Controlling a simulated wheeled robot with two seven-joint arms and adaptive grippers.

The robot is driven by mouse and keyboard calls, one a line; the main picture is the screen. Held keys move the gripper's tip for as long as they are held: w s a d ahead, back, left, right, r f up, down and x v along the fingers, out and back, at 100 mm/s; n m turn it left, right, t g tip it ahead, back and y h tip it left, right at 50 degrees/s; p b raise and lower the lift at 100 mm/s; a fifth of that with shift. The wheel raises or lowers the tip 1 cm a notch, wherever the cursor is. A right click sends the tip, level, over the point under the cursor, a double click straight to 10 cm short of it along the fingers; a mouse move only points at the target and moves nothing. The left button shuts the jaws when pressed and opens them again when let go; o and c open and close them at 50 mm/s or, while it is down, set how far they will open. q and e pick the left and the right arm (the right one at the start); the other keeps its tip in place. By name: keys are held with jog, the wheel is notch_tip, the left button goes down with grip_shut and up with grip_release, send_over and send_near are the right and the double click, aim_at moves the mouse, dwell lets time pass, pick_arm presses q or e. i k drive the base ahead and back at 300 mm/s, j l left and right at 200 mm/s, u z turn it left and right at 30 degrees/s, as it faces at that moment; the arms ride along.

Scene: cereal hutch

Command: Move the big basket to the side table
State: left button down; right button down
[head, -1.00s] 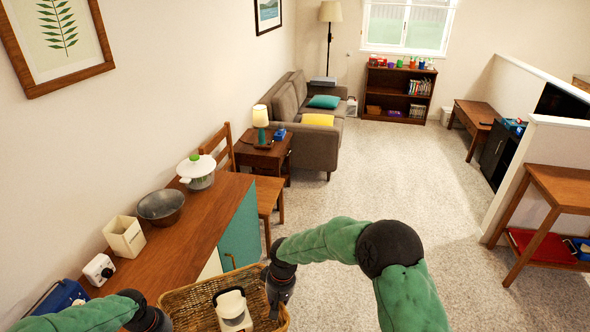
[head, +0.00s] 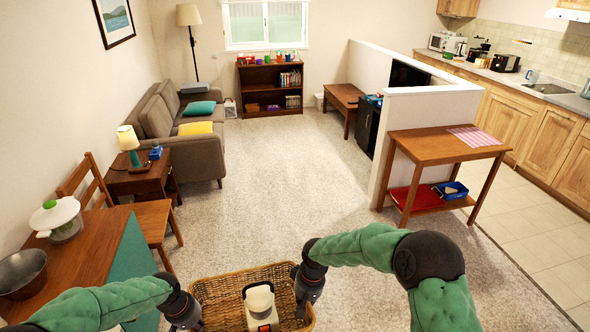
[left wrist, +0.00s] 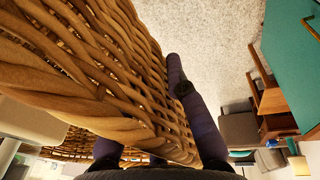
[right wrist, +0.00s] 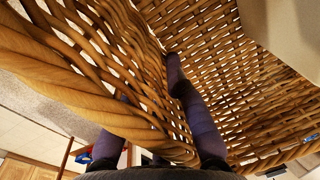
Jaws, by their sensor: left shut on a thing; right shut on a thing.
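The big wicker basket (head: 225,294) is at the bottom centre of the head view, in front of me, with a white appliance (head: 261,304) inside. My left gripper (head: 188,318) is shut on its left wall and my right gripper (head: 308,292) on its right wall. In both wrist views the woven wall passes between the fingers, one finger partly hidden by it. Two tables could be the side table: a tall wooden table (head: 425,148) with a checkered cloth, ahead right, and a small lamp table (head: 130,184) by the sofa. The basket is apart from both.
A wooden desk (head: 95,235) and chair (head: 153,217) stand at left. Carpet (head: 270,185) is clear ahead; kitchen cabinets (head: 545,140) line the right.

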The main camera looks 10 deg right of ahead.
aim_at(433, 143)
jog(key=i+l+z, duration=0.15)
jog(key=z, duration=0.2)
jog(key=i+l+z, duration=0.1)
jog(key=z, duration=0.25)
jog(key=i+l+z, duration=0.1)
jog(key=z, duration=0.25)
jog(key=i+j+z, duration=0.1)
jog(key=i+z, duration=0.15)
jog(key=i, duration=0.35)
jog(key=i+j+z, duration=0.25)
jog(key=i, duration=0.35)
jog(key=i+l+z, duration=0.15)
jog(key=i+z, duration=0.25)
jog(key=i, duration=0.15)
jog(key=i+z, duration=0.45)
jog(key=i+l+u, duration=0.1)
jog(key=i, duration=0.45)
jog(key=i+l+u, duration=0.1)
jog(key=i, duration=0.45)
jog(key=i+u, duration=0.45)
jog(key=i+l+u, duration=0.2)
jog(key=i+u, duration=0.3)
jog(key=i+l+u, duration=0.15)
jog(key=i+u, duration=0.25)
jog(key=i+l+u, duration=0.55)
jog(key=u, duration=0.2)
jog(key=i, duration=0.05)
